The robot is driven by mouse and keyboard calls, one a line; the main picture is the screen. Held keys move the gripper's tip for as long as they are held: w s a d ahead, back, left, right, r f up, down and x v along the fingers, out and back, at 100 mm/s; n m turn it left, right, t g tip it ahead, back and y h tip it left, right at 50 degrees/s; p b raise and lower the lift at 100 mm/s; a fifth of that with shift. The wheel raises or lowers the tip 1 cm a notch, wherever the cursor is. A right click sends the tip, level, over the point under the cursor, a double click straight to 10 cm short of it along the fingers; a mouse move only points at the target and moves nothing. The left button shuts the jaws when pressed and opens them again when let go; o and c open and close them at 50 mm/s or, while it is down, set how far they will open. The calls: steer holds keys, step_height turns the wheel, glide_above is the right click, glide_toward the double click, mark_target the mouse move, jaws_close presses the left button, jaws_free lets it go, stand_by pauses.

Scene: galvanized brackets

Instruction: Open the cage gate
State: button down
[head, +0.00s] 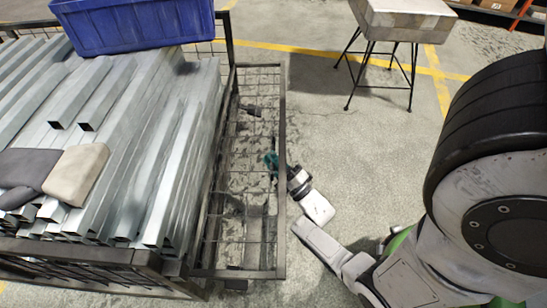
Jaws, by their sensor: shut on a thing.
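The cage gate (283,112) is a dark metal frame with wire mesh on the right side of the cage (105,257). It leans outward from the cage side, with its long outer bar away from the stacked metal profiles and floor showing through the mesh. My gripper (272,161), with teal fingers, is shut at the middle of this outer bar. My arm reaches it from the lower right. The exact contact of the fingers is small and partly hidden by the bar.
The cage holds long galvanized profiles (125,130), a blue crate (140,25), a dark pad (25,172) and a beige pad (76,172). A thin-legged stand (411,72) bears a pale box (400,18) behind. Concrete floor (350,135) right of the gate is clear.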

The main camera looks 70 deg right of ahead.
steer(key=shift+w+f+t, duration=0.15)
steer(key=shift+w+t, duration=0.1)
steer(key=shift+t, duration=0.05)
